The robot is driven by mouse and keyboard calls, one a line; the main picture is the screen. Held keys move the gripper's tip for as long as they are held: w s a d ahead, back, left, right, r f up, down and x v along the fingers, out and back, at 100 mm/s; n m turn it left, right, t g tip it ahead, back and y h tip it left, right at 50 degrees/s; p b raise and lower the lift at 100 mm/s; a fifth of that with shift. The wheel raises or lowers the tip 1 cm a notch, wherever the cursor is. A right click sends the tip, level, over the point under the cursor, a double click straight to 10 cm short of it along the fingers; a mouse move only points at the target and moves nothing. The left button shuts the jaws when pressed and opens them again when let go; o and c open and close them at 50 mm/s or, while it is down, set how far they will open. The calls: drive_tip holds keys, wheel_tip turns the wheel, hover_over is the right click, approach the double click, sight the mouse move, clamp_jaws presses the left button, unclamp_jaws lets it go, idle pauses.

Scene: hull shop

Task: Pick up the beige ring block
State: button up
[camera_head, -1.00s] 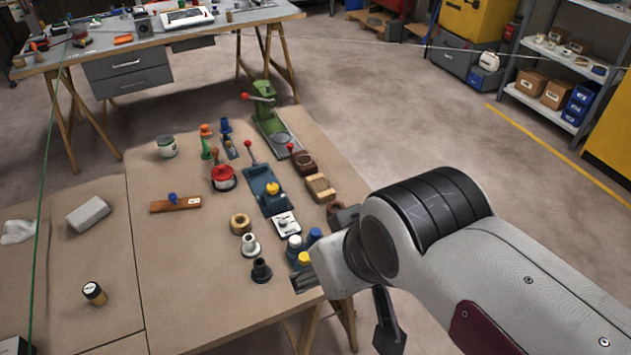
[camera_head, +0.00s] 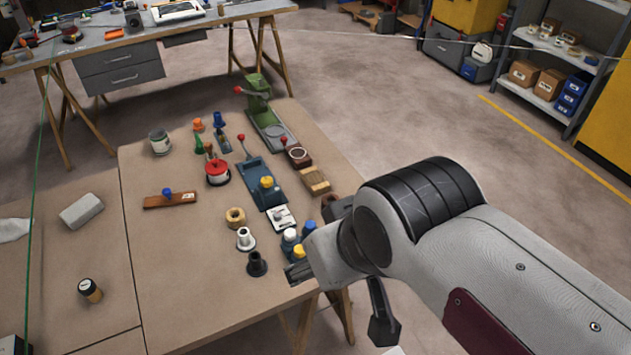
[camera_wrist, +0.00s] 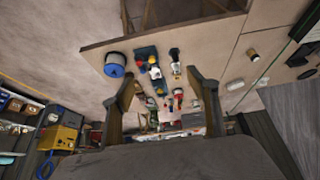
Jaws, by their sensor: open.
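A beige, wood-coloured ring block (camera_head: 235,218) lies on the brown workbench top (camera_head: 185,260), left of a white card-like plate (camera_head: 281,217) and above a white flanged spool (camera_head: 245,239). It stands free of the things around it. My gripper is seen in the wrist view (camera_wrist: 160,75), with its two fingers wide apart and nothing between them. In the head view my wrist is at the bench's right edge, well to the right of the ring. I cannot make out the ring for sure in the wrist view.
Bare bench lies left of the ring.

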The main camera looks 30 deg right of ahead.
idle(0.3)
drive_tip(key=m+t+h, duration=0.2)
drive_tip(key=t, duration=0.5)
hover_over(319, 187)
drive_tip(key=shift+f, duration=10.75)
drive_tip(key=shift+f, duration=1.7)
